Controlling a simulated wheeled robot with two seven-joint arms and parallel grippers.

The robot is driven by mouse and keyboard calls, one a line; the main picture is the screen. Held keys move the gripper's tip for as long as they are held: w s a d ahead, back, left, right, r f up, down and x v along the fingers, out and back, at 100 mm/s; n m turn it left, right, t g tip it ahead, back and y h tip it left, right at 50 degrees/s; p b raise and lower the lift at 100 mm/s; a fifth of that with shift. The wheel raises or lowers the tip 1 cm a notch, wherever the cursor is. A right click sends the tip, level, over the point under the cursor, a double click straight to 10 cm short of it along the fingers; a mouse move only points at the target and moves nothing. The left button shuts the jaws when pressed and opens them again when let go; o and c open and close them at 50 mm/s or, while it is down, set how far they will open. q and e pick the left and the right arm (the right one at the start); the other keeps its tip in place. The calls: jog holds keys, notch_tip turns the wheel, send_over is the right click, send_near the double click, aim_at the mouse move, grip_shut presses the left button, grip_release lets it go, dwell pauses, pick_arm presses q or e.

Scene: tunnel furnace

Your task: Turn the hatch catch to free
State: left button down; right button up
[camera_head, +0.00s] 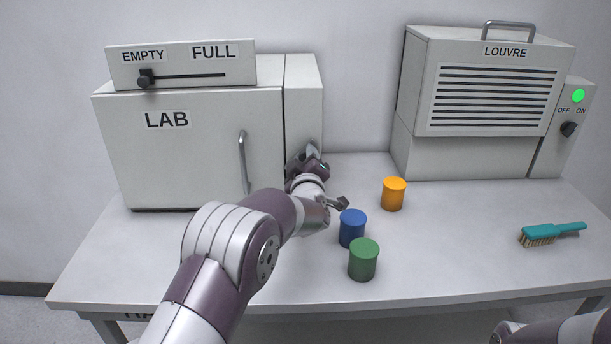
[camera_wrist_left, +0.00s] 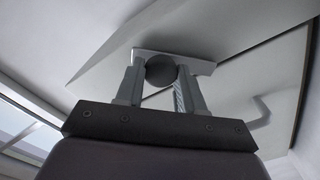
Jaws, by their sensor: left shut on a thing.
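The LAB cabinet (camera_head: 200,130) stands at the back left, its door shut. A narrow side panel (camera_head: 304,100) is to the right of the door. My left gripper (camera_head: 310,155) reaches this panel low on its front and hides what it holds there. In the left wrist view, the fingers of my left gripper (camera_wrist_left: 158,88) are shut on the hatch catch, whose dark round knob (camera_wrist_left: 160,70) shows between them. A pale plate lies behind the knob. I cannot read the catch's setting. My right gripper is not in view.
The door handle (camera_head: 243,160) is left of my left gripper. Blue (camera_head: 352,230), green (camera_head: 363,260) and orange (camera_head: 393,194) cylinders stand right of my arm. A LOUVRE unit (camera_head: 485,95) is at the back right, a teal brush (camera_head: 550,233) in front. The right half of the table is mostly clear.

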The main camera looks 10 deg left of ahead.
pick_arm(q)
jog(key=shift+f+n+b, duration=0.15)
jog(key=shift+n+b, duration=1.95)
jog(key=shift+b, duration=0.3)
jog(key=shift+f+n+b, duration=0.1)
jog(key=shift+n+b, duration=2)
jog(key=shift+b, duration=0.25)
jog(key=c, duration=0.7)
grip_release()
jog(key=shift+r, duration=0.1)
jog(key=b+v, duration=0.1)
jog(key=v, duration=1.2)
jog(key=shift+a, duration=0.1)
